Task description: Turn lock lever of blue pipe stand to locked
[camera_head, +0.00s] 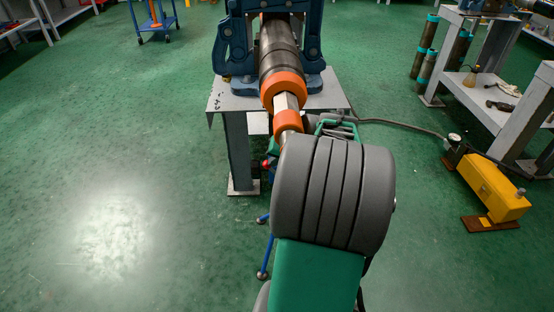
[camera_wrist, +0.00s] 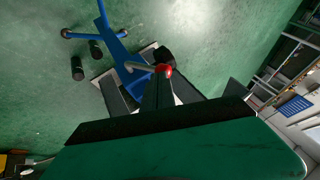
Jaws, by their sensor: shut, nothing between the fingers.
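The blue pipe stand (camera_wrist: 122,66) shows in the wrist view, with its blue legs spread over the green floor. Its grey lever (camera_wrist: 140,66) ends in a red tip (camera_wrist: 163,70). My gripper (camera_wrist: 159,78) is shut and empty, its dark fingers at the red tip. I cannot tell whether they touch it. In the head view, my arm hides most of the stand. Only a red part (camera_head: 266,165) and blue legs (camera_head: 263,218) show left of the arm. The lever's locked mark is not visible.
A blue vise (camera_head: 231,49) on a grey table (camera_head: 235,103) holds a dark pipe (camera_head: 279,50) with orange rings. A yellow box (camera_head: 492,187) and a grey bench (camera_head: 470,112) stand at right.

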